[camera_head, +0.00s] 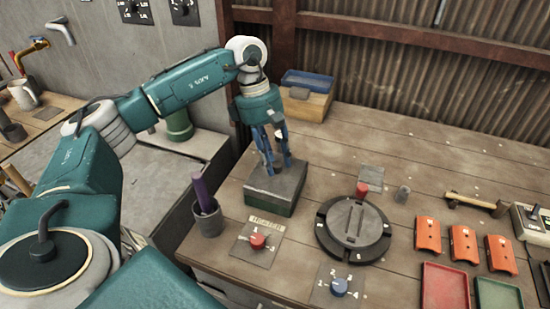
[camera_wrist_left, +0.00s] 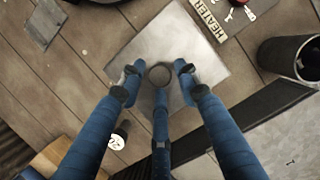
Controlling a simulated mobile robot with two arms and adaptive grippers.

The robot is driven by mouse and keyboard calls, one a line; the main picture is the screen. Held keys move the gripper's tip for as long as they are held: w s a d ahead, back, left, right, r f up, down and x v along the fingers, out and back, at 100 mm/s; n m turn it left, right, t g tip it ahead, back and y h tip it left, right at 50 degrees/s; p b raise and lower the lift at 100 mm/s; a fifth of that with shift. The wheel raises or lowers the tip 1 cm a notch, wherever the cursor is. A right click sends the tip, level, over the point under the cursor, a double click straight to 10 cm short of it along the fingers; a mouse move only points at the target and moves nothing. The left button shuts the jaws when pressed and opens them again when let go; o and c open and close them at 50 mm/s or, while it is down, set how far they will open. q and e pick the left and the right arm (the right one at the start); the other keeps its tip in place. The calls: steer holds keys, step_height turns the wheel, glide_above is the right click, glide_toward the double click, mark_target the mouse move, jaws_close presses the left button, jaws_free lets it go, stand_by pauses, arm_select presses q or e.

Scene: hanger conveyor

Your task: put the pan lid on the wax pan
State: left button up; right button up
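The wax pan (camera_head: 285,206) is a dark green square box on the table in the head view. A grey square lid (camera_head: 292,182) lies across its top and looks level; any thin gap between them is too small to tell. My left gripper (camera_head: 271,166) points down over the middle of the lid. In the left wrist view the lid (camera_wrist_left: 170,42) is a pale square with a small dark round knob (camera_wrist_left: 160,75). The three blue fingers of my left gripper (camera_wrist_left: 158,78) stand spread around this knob, with small gaps at the sides. My right gripper is not in view.
A cup with a purple handle (camera_head: 207,221) stands left of the pan. The heater switch with a red knob (camera_head: 258,241) is in front. A round dark plate (camera_head: 382,247) lies to the right. A wooden box with a blue tray (camera_head: 307,102) is behind.

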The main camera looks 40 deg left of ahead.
arm_select(q)
steer(key=shift+o, duration=0.5)
steer(key=o, duration=0.5)
steer(key=shift+c, duration=0.2)
steer(key=v, duration=1.2)
